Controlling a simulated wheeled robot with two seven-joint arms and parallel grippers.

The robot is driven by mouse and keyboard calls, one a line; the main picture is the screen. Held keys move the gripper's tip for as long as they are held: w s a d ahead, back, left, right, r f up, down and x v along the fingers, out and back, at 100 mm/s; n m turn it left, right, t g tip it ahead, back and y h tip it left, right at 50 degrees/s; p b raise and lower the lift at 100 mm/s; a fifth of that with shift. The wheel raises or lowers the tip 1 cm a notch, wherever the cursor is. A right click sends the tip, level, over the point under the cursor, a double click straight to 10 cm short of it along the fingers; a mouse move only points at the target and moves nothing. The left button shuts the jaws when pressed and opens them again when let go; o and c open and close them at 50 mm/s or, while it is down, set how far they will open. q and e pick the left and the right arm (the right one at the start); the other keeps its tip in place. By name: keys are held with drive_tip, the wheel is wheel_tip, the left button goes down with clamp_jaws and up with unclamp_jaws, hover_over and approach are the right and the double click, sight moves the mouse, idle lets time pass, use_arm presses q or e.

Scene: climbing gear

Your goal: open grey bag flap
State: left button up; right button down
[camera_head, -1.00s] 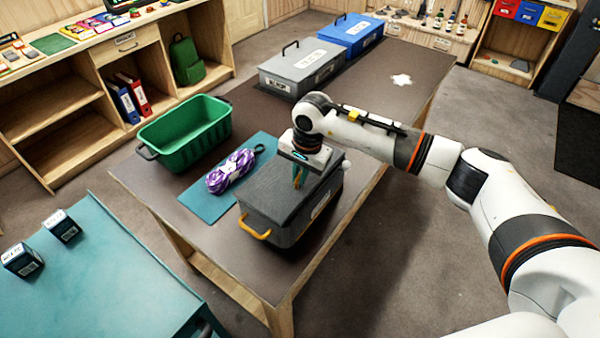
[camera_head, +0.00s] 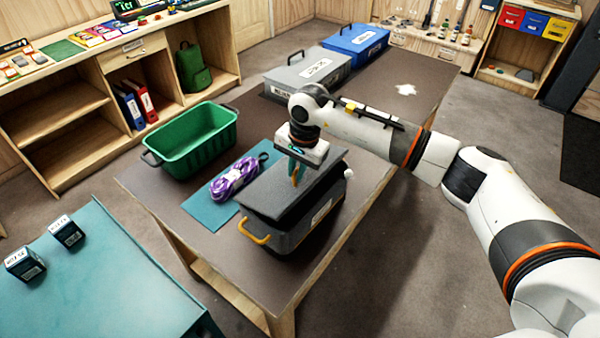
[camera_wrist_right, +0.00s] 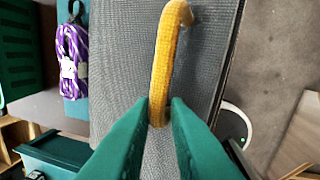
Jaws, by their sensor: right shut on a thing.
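The grey bag (camera_head: 285,240) stands on the brown table, with a yellow loop handle on its near side. Its dark grey flap (camera_head: 268,195) is raised a little and tilted, with a gap between it and the bag body. My right gripper (camera_head: 296,175) is over the flap's far part. In the right wrist view, its green fingers (camera_wrist_right: 158,118) are shut on the flap's yellow strap loop (camera_wrist_right: 165,60), with the grey flap cloth (camera_wrist_right: 120,75) under it. The bag's inside is not visible. My left gripper is not in view.
A purple and white rope bundle (camera_head: 234,178) lies on a teal mat (camera_head: 205,212) left of the bag. A green crate (camera_head: 195,148) stands behind it. Grey (camera_head: 300,78) and blue (camera_head: 350,45) boxes stand at the table's far end. A teal table (camera_head: 110,290) is at left front.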

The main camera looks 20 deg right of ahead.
drive_tip(key=shift+w+a+r, duration=0.25)
drive_tip(key=shift+r, duration=0.1)
drive_tip(key=c, duration=1.8)
unclamp_jaws()
drive_tip(key=shift+r, duration=0.1)
drive_tip(key=o, duration=1.1)
drive_tip(key=shift+s, duration=0.1)
drive_tip(key=shift+s+d+r+p, duration=0.25)
drive_tip(key=shift+r+p, duration=0.2)
drive_tip(key=shift+r, duration=0.35)
drive_tip(key=shift+s+d+r+p, duration=0.15)
drive_tip(key=shift+s+r+p, duration=0.2)
drive_tip(key=shift+r, duration=0.45)
drive_tip(key=shift+s+d+r+p, duration=0.2)
drive_tip(key=shift+r+p, duration=0.3)
drive_tip(key=shift+r, duration=0.3)
